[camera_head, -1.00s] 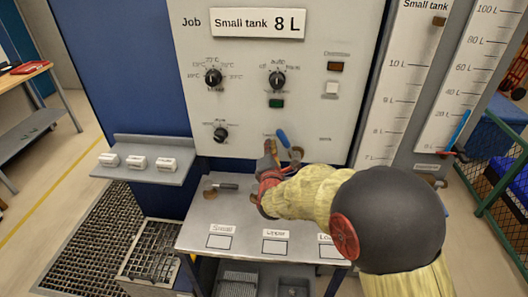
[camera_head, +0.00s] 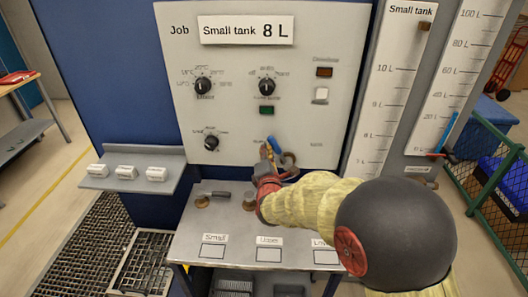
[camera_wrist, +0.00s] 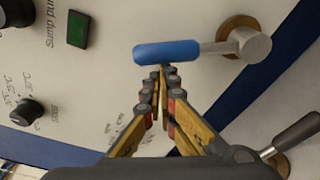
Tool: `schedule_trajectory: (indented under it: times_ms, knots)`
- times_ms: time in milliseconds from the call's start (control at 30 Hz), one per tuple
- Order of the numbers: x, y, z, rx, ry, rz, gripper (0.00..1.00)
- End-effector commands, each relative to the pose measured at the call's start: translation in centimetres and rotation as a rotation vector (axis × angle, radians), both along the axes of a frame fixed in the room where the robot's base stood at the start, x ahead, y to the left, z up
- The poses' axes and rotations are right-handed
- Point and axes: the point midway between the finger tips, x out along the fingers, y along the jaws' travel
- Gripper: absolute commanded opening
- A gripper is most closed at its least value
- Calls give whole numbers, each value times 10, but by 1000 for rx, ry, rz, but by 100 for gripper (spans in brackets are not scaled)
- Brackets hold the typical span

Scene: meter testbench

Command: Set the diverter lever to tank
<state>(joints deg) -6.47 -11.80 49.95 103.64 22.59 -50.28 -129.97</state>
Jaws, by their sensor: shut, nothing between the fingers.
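The lever with a blue handle (camera_head: 271,142) is mounted low on the white panel. It leans up and to the left from its round pivot (camera_head: 288,158). In the wrist view the blue handle (camera_wrist: 166,51) lies almost level, left of its grey hub (camera_wrist: 250,45). My gripper (camera_head: 264,148) is shut and empty, just left of and below the handle in the head view. In the wrist view its fingertips (camera_wrist: 160,72) come up to the handle's lower edge; I cannot tell if they touch. The small labels beside the lever are too blurred to read.
A grey bench (camera_head: 190,235) below the panel carries a dark-handled lever (camera_head: 220,194), which also shows in the wrist view (camera_wrist: 295,132). Knobs (camera_head: 203,86) and a green button (camera_head: 267,110) are above. A shelf (camera_head: 140,178) with white blocks is at left.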

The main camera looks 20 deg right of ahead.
Motion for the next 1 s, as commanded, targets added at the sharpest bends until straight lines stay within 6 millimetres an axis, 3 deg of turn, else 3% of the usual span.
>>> schedule_trajectory:
  times_ms: [467,733,1000]
  knots:
    - [-3,-13,13,71,-26,-3,0]
    - [-11,-37,25,81,-29,-4,0]
    - [-20,-63,29,330,-112,-4,0]
